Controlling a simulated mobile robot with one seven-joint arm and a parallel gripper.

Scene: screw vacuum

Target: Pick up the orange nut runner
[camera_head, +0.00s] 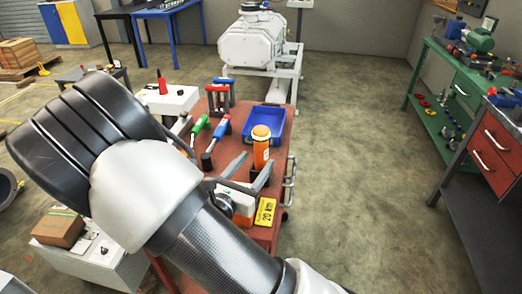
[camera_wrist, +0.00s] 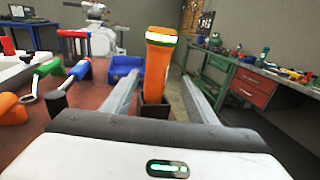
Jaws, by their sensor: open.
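The orange nut runner (camera_head: 261,147) stands upright on the red cart top. It has a white and green band near its top, and it also shows in the wrist view (camera_wrist: 158,65), with its lower end in a dark square holder (camera_wrist: 153,108). My gripper (camera_wrist: 163,80) is open. Its two grey fingers point toward the nut runner, one on each side of it in the wrist view. In the head view my gripper (camera_head: 253,168) is close to the nut runner's lower part. I cannot tell whether a finger touches it.
A blue tray (camera_head: 263,119) lies behind the nut runner. Green-handled (camera_head: 200,124) and blue-handled (camera_head: 221,127) tools stand to its left. Open floor lies right of the cart, before the green bench (camera_head: 445,75).

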